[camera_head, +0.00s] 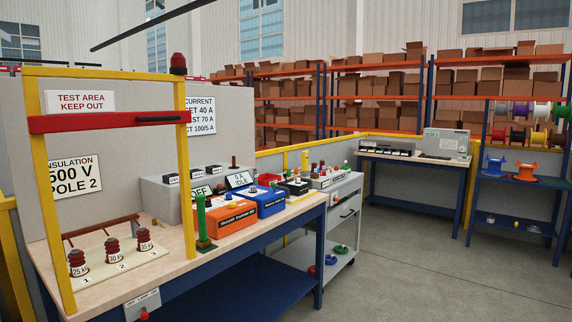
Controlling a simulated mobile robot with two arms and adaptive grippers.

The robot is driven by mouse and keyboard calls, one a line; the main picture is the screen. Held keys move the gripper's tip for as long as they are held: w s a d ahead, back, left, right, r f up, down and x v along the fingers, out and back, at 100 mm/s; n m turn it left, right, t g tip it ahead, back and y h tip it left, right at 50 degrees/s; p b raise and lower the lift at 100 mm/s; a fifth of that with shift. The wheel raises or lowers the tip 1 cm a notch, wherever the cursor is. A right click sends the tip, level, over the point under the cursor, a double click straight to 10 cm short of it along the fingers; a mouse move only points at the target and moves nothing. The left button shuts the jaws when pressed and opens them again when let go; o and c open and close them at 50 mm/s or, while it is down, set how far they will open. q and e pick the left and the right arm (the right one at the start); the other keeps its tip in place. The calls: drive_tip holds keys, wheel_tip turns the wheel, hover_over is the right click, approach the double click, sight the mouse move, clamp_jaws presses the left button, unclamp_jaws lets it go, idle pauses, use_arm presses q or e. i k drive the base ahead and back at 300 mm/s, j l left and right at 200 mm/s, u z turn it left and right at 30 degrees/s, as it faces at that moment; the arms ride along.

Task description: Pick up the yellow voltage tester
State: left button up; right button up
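I cannot clearly pick out a yellow voltage tester at this size. A small upright yellow piece (305,160) shows behind the far end of the workbench (160,256); I cannot tell whether it is a tester or a post. On the bench stand an orange instrument (226,220), a blue instrument (264,203) and a green upright rod (201,216) on a base. Neither of my grippers is in view.
A yellow frame (36,170) with a red bar (108,121) stands over several dark red insulators at the near left. A grey cart (345,210) with small items is beyond the bench. A blue table (414,163) stands farther back. The floor (440,270) at right is clear.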

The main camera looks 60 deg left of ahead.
sight(305, 155)
drive_tip(key=u, duration=1.9)
drive_tip(key=i+z, duration=0.2)
drive_tip(key=i, duration=0.45)
drive_tip(key=i+l+z, duration=0.1)
drive_tip(key=i+z, duration=0.35)
drive_tip(key=i, duration=0.45)
drive_tip(key=i+j+z, duration=0.15)
drive_tip(key=i+z, duration=0.3)
drive_tip(key=i, duration=2.2)
drive_tip(key=i+u, duration=0.15)
drive_tip(key=i, duration=0.75)
drive_tip(key=i+l+u, duration=0.15)
drive_tip(key=i, duration=0.7)
drive_tip(key=i+u, duration=0.35)
drive_tip(key=u, duration=0.15)
drive_tip(key=i+l+u, duration=0.15)
drive_tip(key=i+u, duration=0.15)
drive_tip(key=u, duration=0.15)
drive_tip(key=i+l+u, duration=0.25)
drive_tip(key=u, duration=0.25)
drive_tip(key=i+l+u, duration=0.3)
drive_tip(key=u, duration=0.15)
